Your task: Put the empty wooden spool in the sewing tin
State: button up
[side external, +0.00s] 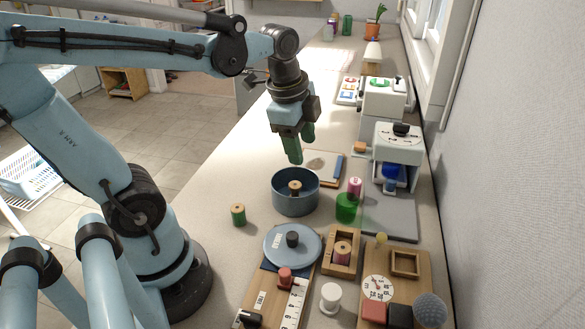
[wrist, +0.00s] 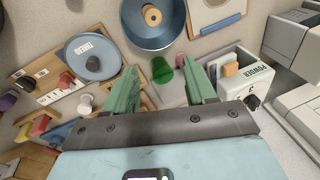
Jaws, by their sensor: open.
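The sewing tin (side external: 295,206) is a round, open blue-grey tub on the counter; it also shows at the top of the wrist view (wrist: 127,28). A bare wooden spool (side external: 295,187) is inside the tin, upright near its middle; the wrist view shows its round top and dark hole (wrist: 152,15). My gripper (side external: 302,152) is open and empty above the tin, its green fingers pointing down. In the wrist view the gripper (wrist: 160,72) has its fingers spread wide, with no spool between them.
A blue lid (side external: 292,245) lies in front of the tin. A green-wound spool (side external: 238,215) stands left, with clear counter around it. A green cup (side external: 346,207) and pink spool (side external: 355,186) stand right, near a sewing machine (side external: 398,145). A white spool (side external: 330,297) is nearer.

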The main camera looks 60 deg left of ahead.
jog(key=d+n+t, duration=0.1)
jog(key=n, duration=0.2)
jog(key=s+d+f+n+t, duration=0.1)
jog(key=d+n+t, duration=0.1)
jog(key=n, duration=0.2)
jog(key=d+n+t, duration=0.1)
jog(key=n, duration=0.3)
jog(key=shift+s+d+f, duration=0.15)
jog(key=shift+d+f, duration=0.05)
jog(key=shift+d, duration=0.05)
